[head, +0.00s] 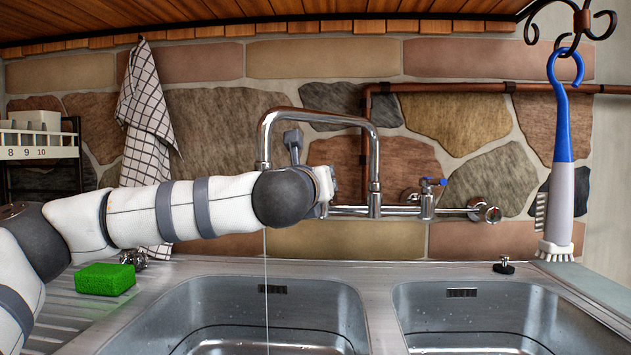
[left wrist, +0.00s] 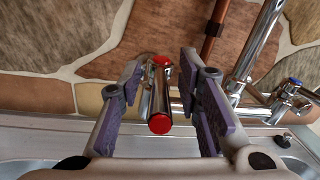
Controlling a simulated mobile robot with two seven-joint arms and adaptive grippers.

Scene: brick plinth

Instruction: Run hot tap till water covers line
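The hot tap (left wrist: 160,100), chrome with red caps, shows in the left wrist view between the two purple-padded fingers of my left gripper (left wrist: 163,78). The fingers are apart, one on each side of it, with visible gaps. In the head view the hot tap is mostly hidden behind my left wrist, and my left gripper (head: 325,190) is at the left end of the mixer. A thin stream of water (head: 266,300) falls below the chrome spout (head: 318,116) into the left basin (head: 210,300). I cannot make out a fill line or the water level. My right gripper is not in view.
The blue-marked cold tap (head: 428,190) is right of the spout. A second basin (head: 530,310) lies to the right. A green sponge (head: 105,279) rests on the drainer. A checked towel (head: 148,110) hangs on the wall, and a blue-handled brush (head: 562,150) hangs right.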

